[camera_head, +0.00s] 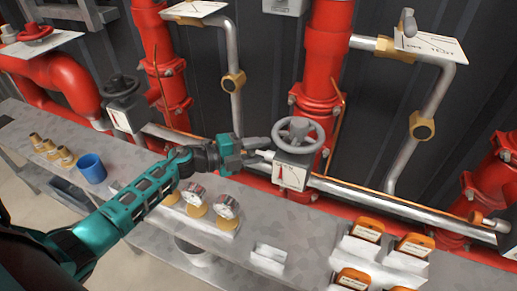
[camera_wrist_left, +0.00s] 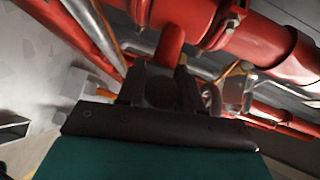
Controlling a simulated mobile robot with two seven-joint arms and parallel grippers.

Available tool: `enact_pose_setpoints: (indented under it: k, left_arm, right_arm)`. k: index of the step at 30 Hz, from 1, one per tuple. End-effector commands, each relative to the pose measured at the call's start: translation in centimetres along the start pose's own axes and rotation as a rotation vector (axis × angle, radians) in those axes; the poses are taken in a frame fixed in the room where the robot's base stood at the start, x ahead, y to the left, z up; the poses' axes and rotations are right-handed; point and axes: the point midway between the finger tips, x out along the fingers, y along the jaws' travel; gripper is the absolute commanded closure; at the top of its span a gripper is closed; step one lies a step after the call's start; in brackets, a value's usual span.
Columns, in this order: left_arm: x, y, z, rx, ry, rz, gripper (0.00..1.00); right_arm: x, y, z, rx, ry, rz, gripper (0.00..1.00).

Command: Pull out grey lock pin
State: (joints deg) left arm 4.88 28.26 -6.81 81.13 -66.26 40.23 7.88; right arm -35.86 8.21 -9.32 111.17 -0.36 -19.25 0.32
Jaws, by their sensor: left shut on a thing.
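My left gripper (camera_head: 258,150) reaches in from the left to the grey handwheel valve. It is shut on the small grey lock pin (camera_head: 266,155), which shows as a pale stub between the fingertips and the valve. The grey handwheel (camera_head: 299,134) is just right of the fingertips, above a white dial plate (camera_head: 291,175). In the left wrist view, the dark gripper body hides the fingertips and the pin. A handwheel (camera_wrist_left: 212,98) shows there, right of the gripper. My right gripper is not in view.
Red vertical pipes (camera_head: 325,60) and a horizontal grey pipe (camera_head: 390,205) run behind and beside the valve. The grey bench (camera_head: 225,245) below holds gauges (camera_head: 227,206), a blue cup (camera_head: 91,168) and orange-framed devices (camera_head: 367,229). A black handwheel (camera_head: 120,87) stands further left.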

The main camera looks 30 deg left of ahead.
Motion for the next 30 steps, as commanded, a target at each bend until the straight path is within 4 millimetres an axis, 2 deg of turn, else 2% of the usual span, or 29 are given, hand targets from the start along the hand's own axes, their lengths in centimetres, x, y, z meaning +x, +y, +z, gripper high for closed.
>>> enact_pose_setpoints:
  k: [7, 15, 22, 23, 28, 30]
  left_arm:
    - [-0.3, 0.2, 0.3, 0.000, -0.001, 0.003, 1.00]
    - [-2.5, 0.2, 2.5, 0.001, -0.001, 0.004, 1.00]
    - [-2.6, 0.1, 2.6, 0.001, -0.005, 0.003, 1.00]
    - [-2.6, 0.1, 2.6, 0.001, -0.005, 0.003, 0.62]
    - [-2.5, 0.1, 2.5, 0.001, -0.003, 0.002, 0.46]
    - [-2.5, 0.1, 2.5, 0.001, -0.002, 0.001, 0.43]
  right_arm:
    - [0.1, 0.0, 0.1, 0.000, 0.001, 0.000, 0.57]
    - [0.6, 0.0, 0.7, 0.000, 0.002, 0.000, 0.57]
    - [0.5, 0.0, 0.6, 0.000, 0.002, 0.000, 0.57]
    - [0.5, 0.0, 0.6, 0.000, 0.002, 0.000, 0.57]
    - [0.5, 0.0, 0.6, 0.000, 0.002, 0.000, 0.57]
    - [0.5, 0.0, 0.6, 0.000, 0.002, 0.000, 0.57]
